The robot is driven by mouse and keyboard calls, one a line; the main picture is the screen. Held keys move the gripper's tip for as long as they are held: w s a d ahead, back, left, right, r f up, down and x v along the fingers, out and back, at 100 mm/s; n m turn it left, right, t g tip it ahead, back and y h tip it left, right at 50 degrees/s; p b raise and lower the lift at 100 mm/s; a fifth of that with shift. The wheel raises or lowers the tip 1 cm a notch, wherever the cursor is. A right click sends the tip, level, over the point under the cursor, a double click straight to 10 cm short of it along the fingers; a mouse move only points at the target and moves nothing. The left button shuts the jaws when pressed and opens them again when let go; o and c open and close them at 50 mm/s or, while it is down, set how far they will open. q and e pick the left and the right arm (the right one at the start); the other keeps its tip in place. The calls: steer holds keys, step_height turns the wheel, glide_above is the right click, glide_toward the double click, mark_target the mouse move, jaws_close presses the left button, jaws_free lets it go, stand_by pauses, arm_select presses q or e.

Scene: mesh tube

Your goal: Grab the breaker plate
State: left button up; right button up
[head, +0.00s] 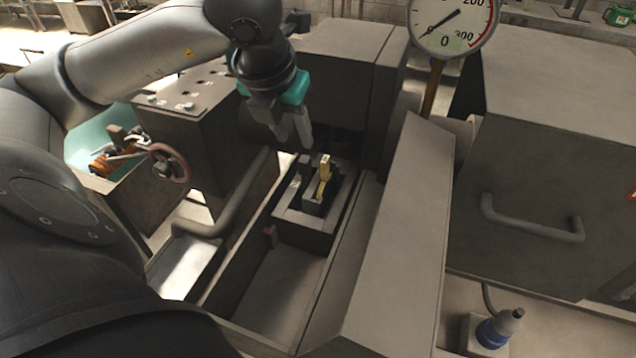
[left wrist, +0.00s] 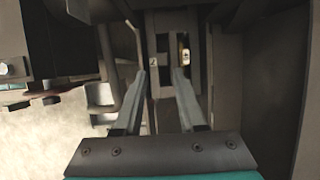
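My left gripper (head: 295,142) hangs above the open trough of the machine, fingers pointing down. In the left wrist view its two fingers (left wrist: 160,74) stand apart with nothing between them. Below and slightly right of it in the head view is a dark holder block (head: 311,201) with upright posts. A small yellow piece (head: 324,175) stands in this holder; it also shows in the left wrist view (left wrist: 185,54), near the right finger. I cannot tell for sure whether this piece is the breaker plate. My right gripper is not in view.
The holder sits on a grey block (head: 302,232) between the trough's walls. A slanted panel (head: 400,235) rises at right, beside a large box with a handle (head: 532,222). A red handwheel (head: 168,163) is at left, a pressure gauge (head: 452,22) behind.

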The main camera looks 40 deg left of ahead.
mark_target(305, 157)
arm_select(q)
steer(key=x, duration=0.3)
steer(key=shift+w+f, duration=0.1)
steer(key=shift+f, duration=0.05)
steer(key=shift+d+p+x, duration=0.2)
steer(key=shift+p+x, duration=0.3)
steer(key=shift+x, duration=2.25)
steer(key=shift+c, duration=0.2)
jaws_close()
steer(key=shift+w, duration=0.15)
